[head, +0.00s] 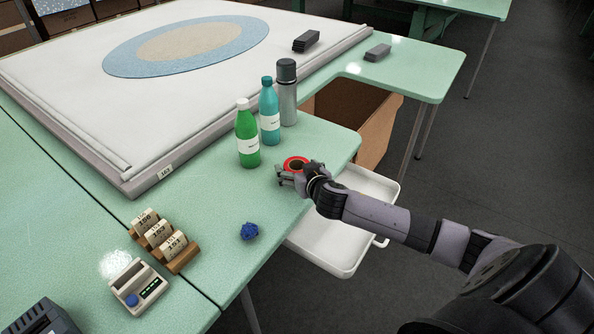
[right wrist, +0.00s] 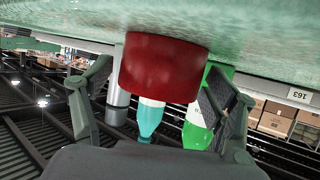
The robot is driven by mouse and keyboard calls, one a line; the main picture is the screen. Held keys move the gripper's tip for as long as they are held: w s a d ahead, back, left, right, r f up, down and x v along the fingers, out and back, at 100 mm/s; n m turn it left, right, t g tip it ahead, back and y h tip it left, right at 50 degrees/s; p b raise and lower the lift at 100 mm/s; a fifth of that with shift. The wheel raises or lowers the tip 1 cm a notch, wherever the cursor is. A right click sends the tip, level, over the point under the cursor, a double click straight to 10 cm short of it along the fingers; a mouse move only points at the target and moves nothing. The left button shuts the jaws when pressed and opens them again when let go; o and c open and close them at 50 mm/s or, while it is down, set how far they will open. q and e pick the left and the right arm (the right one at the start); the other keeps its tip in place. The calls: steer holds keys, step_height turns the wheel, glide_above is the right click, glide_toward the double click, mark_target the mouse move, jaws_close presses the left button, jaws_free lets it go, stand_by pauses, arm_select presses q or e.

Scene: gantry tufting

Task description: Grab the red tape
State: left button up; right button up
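The red tape (head: 291,160) is a roll lying flat on the green table near its right edge, beyond the bottles' near side. In the right wrist view, which is upside down, the tape (right wrist: 163,68) fills the space between the fingers. My right gripper (head: 284,176) is low at the tape's near side, and its fingers hide part of the roll. In the wrist view the right gripper (right wrist: 158,95) is open, with a finger on each side of the tape. A narrow gap shows on the left; contact on the right is unclear. My left gripper is out of view.
A green bottle (head: 248,139), a teal bottle (head: 269,118) and a grey flask (head: 287,98) stand behind the tape. A blue crumpled ball (head: 249,231) lies in front. A white tray (head: 326,250) is below the table edge, beside a brown box (head: 376,140).

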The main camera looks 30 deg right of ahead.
steer(key=c, duration=1)
steer(key=shift+r, duration=0.1)
